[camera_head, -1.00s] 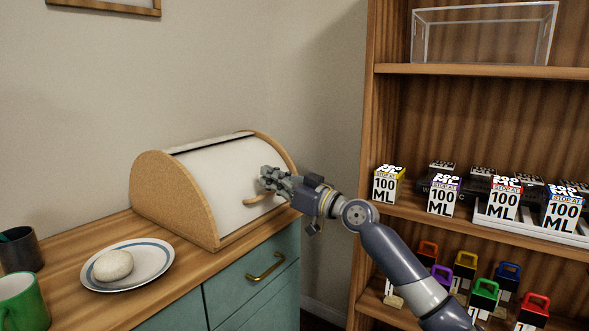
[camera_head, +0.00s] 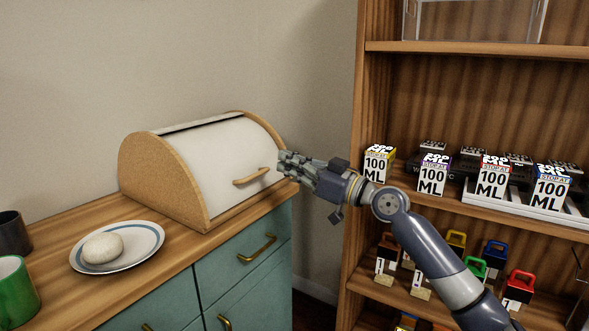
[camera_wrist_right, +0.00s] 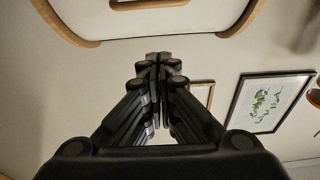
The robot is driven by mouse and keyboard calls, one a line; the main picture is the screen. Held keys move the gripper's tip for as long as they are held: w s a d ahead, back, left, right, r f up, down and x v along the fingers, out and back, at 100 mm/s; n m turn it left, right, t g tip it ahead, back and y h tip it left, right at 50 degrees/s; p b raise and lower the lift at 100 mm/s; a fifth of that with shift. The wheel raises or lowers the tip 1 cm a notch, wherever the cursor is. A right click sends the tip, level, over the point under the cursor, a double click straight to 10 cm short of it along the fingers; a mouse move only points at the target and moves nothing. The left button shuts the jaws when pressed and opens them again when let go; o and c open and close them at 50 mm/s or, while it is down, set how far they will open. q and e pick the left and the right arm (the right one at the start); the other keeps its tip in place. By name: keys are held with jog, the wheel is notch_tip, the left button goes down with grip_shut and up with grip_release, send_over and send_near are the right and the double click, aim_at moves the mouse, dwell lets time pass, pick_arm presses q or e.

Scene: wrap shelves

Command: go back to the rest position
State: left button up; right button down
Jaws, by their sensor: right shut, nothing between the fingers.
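My right gripper (camera_head: 284,163) is shut and empty. In the head view it is in front of the right end of the bread box (camera_head: 160,172), near its wooden handle (camera_head: 252,176); a small gap shows between the fingers and the handle. The bread box has a white roll lid, which is down, and cork-coloured sides. In the right wrist view the closed fingers of the gripper (camera_wrist_right: 158,58) point up the picture, towards a pale surface with wooden edges. My left gripper is not in view.
The bread box stands on a wooden counter (camera_head: 185,243) over teal drawers. A plate (camera_head: 148,240) with a round bun (camera_head: 102,248), a green mug (camera_head: 14,290) and a dark cup (camera_head: 12,234) are at the left. A wooden shelf (camera_head: 470,49) with labelled boxes (camera_head: 434,176) stands right.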

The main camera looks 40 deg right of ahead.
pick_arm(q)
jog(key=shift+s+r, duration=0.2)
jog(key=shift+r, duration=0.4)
pick_arm(e)
jog(key=shift+s+d, duration=0.2)
jog(key=shift+s, duration=0.4)
jog(key=shift+f, duration=0.1)
